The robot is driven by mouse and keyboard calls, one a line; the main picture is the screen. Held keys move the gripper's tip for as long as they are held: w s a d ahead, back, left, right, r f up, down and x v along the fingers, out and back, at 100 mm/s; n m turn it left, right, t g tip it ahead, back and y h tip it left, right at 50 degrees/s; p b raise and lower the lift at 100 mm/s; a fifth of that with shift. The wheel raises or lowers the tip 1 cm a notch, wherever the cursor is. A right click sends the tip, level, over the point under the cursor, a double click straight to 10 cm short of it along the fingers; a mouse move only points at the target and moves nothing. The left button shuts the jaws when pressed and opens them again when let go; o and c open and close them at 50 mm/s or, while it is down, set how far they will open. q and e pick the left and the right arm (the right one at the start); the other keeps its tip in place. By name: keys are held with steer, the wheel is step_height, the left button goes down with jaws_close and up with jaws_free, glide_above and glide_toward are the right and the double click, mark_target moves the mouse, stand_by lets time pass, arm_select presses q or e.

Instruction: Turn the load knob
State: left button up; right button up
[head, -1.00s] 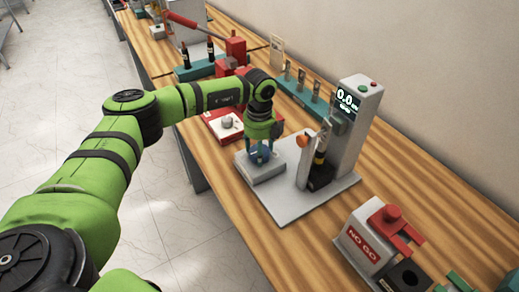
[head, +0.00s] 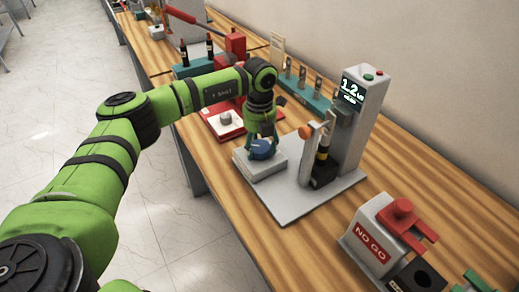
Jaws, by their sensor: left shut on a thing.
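The blue load knob (head: 262,149) sits on top of a grey block on the test machine's white base plate (head: 290,211). My left gripper (head: 262,143) points down over the knob, shut on it, with its fingers at the knob's sides. The machine's column display (head: 352,89) reads 1.2. My right gripper is not in view.
A red box with a white top and a grey dial (head: 225,119) lies behind my gripper. A NO GO fixture (head: 371,241) with a red clamp is at the front right. A teal rack (head: 303,90) stands near the wall.

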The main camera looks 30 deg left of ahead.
mark_target(260, 146)
arm_select(q)
steer(key=m+b, duration=0.1)
steer(key=m, duration=0.1)
steer(key=m+b, duration=0.1)
steer(key=m, duration=0.1)
steer(key=m+b, duration=0.1)
steer(key=m, duration=0.1)
steer(key=shift+s+f+m, duration=0.1)
steer(key=shift+f+m, duration=0.15)
steer(key=shift+m, duration=0.05)
steer(key=m+b, duration=0.1)
steer(key=m, duration=0.4)
steer(key=shift+r+m+b, duration=0.1)
steer(key=shift+m+b, duration=0.2)
steer(key=shift+b, duration=0.1)
steer(key=o, duration=1.1)
steer(key=shift+o, duration=0.2)
steer(key=shift+r, duration=0.1)
steer(key=shift+r, duration=0.25)
step_height(260, 146, up, 12)
steer(key=shift+f, duration=0.25)
